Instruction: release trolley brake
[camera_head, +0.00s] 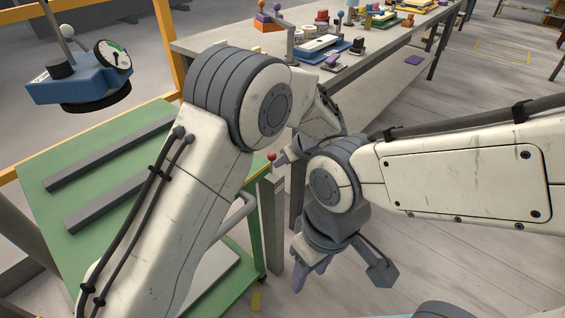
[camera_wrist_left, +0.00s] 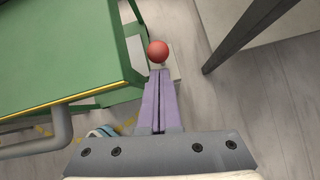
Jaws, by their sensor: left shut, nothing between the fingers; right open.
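The green trolley (camera_head: 85,165) stands at the left, its top bearing two grey bars. A red ball knob (camera_head: 271,156) sits on a post at the trolley's right corner; in the left wrist view the red knob (camera_wrist_left: 157,51) lies just beyond my fingertips. My left gripper (camera_head: 281,159) is shut and empty, its purple fingers (camera_wrist_left: 160,76) pointing at the knob. I cannot tell whether they touch it. My left arm hides part of the trolley. My right gripper (camera_head: 308,277) is open and empty, hanging lower, right of the trolley.
A long grey workbench (camera_head: 400,45) with parts and trays runs behind, its legs close to my left gripper. A blue gauge device (camera_head: 80,88) is at upper left. A grey trolley handle (camera_head: 238,212) sticks out beside my left arm. Floor at the right is clear.

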